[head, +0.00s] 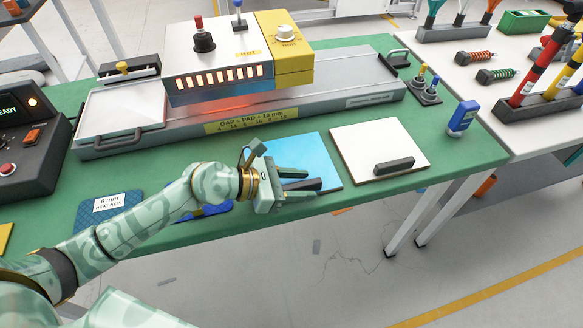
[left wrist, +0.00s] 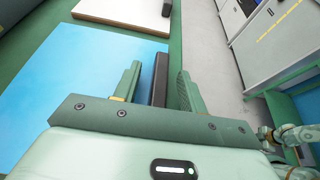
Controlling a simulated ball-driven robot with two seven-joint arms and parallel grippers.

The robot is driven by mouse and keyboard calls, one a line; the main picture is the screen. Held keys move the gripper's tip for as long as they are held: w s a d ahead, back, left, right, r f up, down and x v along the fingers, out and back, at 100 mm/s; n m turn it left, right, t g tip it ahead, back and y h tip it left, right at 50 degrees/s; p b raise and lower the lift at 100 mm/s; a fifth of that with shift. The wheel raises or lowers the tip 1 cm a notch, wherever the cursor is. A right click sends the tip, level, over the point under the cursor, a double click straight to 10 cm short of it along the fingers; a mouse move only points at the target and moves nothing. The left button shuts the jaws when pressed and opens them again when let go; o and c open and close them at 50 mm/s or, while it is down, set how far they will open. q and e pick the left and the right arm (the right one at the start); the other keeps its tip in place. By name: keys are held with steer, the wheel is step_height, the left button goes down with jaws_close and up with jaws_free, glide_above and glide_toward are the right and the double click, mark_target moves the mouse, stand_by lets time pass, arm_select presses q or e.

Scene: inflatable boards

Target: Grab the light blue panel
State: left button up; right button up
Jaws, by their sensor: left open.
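The light blue panel (head: 308,152) lies flat on the green table, left of a white panel, with a dark bar handle near its front edge. In the left wrist view the light blue panel (left wrist: 60,80) fills the left side, and its dark handle (left wrist: 159,78) stands between my fingers. My left gripper (head: 305,190) is open at the panel's front edge, with one finger on each side of the handle and gaps visible. It also shows in the left wrist view (left wrist: 157,88). My right gripper is in neither view.
A white panel (head: 378,142) with a dark handle lies just right. Behind is a grey rail machine (head: 330,100) with a glowing heater block (head: 220,75). A blue pad (head: 105,212) lies at the left. The table's front edge is close.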

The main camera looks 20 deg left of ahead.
arm_select(q)
jaws_close()
